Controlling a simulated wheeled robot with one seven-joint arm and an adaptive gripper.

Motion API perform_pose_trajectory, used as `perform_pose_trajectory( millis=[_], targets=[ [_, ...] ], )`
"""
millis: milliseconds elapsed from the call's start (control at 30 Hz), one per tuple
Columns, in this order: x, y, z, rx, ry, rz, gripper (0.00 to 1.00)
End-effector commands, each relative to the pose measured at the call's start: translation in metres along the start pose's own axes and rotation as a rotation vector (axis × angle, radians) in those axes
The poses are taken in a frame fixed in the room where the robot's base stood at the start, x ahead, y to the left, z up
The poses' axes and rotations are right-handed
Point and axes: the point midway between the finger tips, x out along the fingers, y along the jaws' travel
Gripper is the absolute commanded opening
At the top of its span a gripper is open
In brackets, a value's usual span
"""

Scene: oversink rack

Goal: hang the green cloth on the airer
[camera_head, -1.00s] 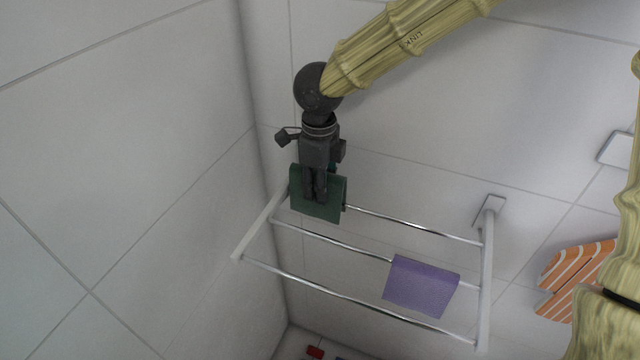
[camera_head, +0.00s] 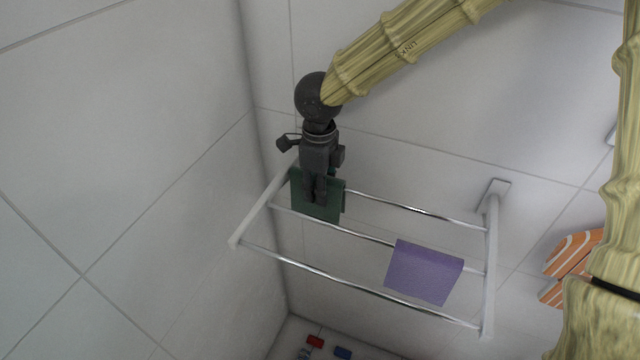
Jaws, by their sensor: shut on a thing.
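The green cloth (camera_head: 329,213) is at the left end of the airer, at its back rail near the wall. My gripper (camera_head: 315,203) points down and is shut on the cloth, its fingers in front of the cloth's middle. The airer (camera_head: 375,296) is a white-sided wall frame with three chrome rails. The cloth appears to lie over the back rail, but the gripper hides part of the contact, so I cannot tell how it rests.
A purple cloth (camera_head: 424,272) hangs on the airer's middle rail towards the right. An orange striped cloth (camera_head: 572,253) is at the right, partly behind my arm. Small red (camera_head: 315,341) and blue (camera_head: 343,352) items lie below. The front rail is bare.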

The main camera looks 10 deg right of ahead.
Motion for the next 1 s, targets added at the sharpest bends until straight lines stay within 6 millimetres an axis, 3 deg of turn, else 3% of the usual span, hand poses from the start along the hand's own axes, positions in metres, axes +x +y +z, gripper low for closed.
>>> perform_pose_trajectory(
  millis=[200,233,367,767,1000],
  targets=[
    [0.0,0.0,0.0,0.0,0.0,0.0,0.08],
    [0.0,0.0,0.0,0.0,0.0,0.0,0.33],
    [0.0,0.0,0.0,0.0,0.0,0.0,0.57],
    [-0.004,0.0,0.0,0.001,-0.001,0.0,0.57],
    [-0.035,-0.001,0.0,0.0,-0.004,-0.001,0.57]
  ],
)
